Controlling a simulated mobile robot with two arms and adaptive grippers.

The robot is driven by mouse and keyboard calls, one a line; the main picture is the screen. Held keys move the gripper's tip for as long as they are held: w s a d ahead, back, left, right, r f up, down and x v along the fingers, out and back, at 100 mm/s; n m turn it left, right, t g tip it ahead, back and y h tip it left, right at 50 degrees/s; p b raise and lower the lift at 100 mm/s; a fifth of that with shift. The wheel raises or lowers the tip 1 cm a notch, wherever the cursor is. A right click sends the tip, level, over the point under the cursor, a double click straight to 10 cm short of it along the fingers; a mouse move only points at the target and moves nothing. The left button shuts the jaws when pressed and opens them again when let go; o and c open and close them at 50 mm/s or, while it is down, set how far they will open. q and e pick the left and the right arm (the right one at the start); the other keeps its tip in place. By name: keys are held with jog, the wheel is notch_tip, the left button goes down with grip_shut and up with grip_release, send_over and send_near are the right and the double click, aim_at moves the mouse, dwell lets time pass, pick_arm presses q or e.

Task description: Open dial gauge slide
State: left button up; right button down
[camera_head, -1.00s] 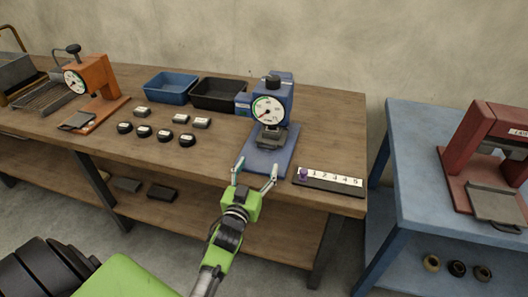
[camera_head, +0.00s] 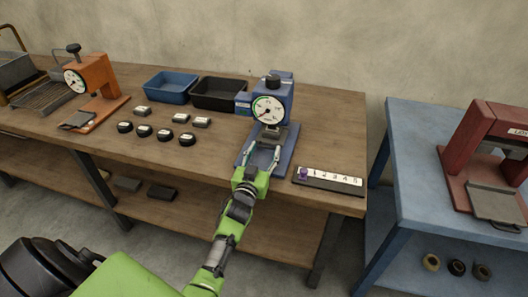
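The blue dial gauge (camera_head: 284,92) stands on the wooden table, with a white round dial on its front and a black knob on top. Its blue base plate (camera_head: 287,158) reaches toward the table's front edge. A dark grey slide (camera_head: 270,134) sits under the dial, low on the gauge. My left gripper (camera_head: 262,149) is green with grey fingers, over the base plate just in front of the slide. Its fingers are apart, with nothing visible held between them. Whether they touch the slide's front is too small to tell. My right gripper is not in view.
An orange dial gauge (camera_head: 95,70) stands at the left, and a red press (camera_head: 478,135) on the blue table at right. Blue (camera_head: 170,90) and black (camera_head: 219,95) bins stand behind several small labelled blocks. A numbered strip (camera_head: 330,180) lies right of the base plate.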

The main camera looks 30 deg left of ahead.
pick_arm(q)
jog(key=shift+s+d, duration=0.1)
jog(key=shift+s, duration=0.15)
jog(key=shift+c, duration=0.5)
jog(key=p+v, duration=0.4)
jog(key=v, duration=0.4)
jog(key=shift+s, duration=0.65)
jog(key=o, duration=1.6)
jog(key=shift+r, duration=0.1)
